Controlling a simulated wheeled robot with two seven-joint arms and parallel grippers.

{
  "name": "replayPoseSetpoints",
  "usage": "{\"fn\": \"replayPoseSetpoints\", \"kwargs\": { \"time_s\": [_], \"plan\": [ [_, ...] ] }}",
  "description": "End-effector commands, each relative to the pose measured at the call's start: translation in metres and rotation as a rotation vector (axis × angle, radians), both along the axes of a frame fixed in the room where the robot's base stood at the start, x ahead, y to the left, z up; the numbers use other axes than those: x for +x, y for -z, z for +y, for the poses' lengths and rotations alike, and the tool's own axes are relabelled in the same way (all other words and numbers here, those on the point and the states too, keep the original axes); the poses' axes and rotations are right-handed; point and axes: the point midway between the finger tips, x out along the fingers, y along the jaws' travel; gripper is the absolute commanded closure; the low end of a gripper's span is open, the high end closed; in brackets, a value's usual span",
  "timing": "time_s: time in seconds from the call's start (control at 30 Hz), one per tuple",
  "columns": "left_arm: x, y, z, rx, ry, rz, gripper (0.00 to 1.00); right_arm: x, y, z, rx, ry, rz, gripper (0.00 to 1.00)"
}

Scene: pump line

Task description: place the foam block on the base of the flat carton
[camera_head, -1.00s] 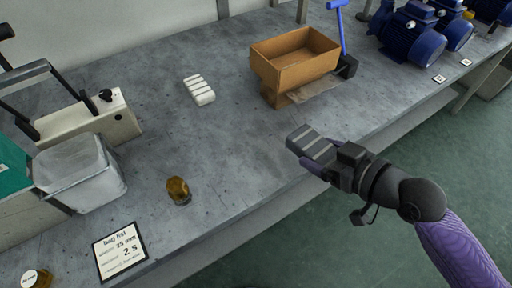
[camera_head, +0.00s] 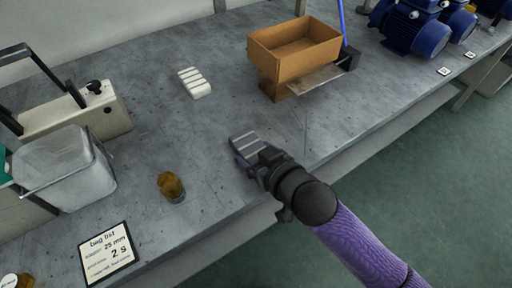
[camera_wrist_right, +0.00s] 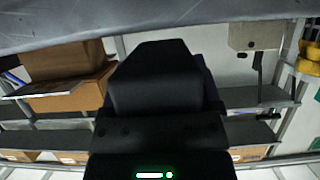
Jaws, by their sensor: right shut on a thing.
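My right gripper (camera_head: 254,165) is shut on a grey ribbed block with lighter stripes (camera_head: 244,143), which looks like the foam block. It holds the block over the front part of the bench; whether the block touches the bench I cannot tell. A white ribbed block (camera_head: 194,83) of similar form lies farther back on the bench. A brown open-topped carton (camera_head: 296,65) stands at the back right, apart from the gripper, with brown board and a tan sheet under it. In the right wrist view a dark shape (camera_wrist_right: 165,80) fills the middle. My left gripper is out of view.
A small amber jar (camera_head: 171,186) stands left of my gripper. A bag list sign (camera_head: 107,253) lies at the front left. A clear bin (camera_head: 66,170) and a pale machine (camera_head: 75,115) stand at the left. Blue motors (camera_head: 413,28) are at the back right.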

Motion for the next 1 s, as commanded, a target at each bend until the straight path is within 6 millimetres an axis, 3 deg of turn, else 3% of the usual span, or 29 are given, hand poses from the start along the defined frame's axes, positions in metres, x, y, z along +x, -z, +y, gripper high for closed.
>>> {"fn": "replayPoseSetpoints", "kwargs": {
  "time_s": [0.03, 0.1, 0.5, 0.53, 0.6, 0.83, 0.97, 1.0],
  "plan": [
    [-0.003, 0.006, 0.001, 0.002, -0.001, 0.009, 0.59, 0.0, 0.013, 0.0, -0.001, 0.0, 0.003, 0.74],
    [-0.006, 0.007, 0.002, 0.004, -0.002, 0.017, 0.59, -0.001, 0.019, 0.0, -0.001, -0.001, 0.002, 0.74],
    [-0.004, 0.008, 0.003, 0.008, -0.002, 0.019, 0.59, -0.001, 0.023, 0.0, -0.001, 0.0, -0.001, 0.74],
    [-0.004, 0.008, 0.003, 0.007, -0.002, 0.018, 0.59, -0.001, 0.023, 0.0, -0.001, 0.0, -0.001, 0.15],
    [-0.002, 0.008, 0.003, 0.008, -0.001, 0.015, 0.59, -0.001, 0.023, 0.0, -0.001, 0.0, -0.001, 0.0],
    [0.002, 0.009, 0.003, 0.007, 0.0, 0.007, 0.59, 0.0, 0.023, 0.0, 0.0, 0.0, -0.001, 0.0],
    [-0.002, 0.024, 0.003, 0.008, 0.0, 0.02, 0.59, 0.0, 0.031, 0.0, 0.0, -0.001, -0.001, 0.0],
    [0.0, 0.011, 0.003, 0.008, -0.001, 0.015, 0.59, -0.007, 0.02, -0.005, -0.001, 0.0, 0.0, 0.0]
  ]
}}
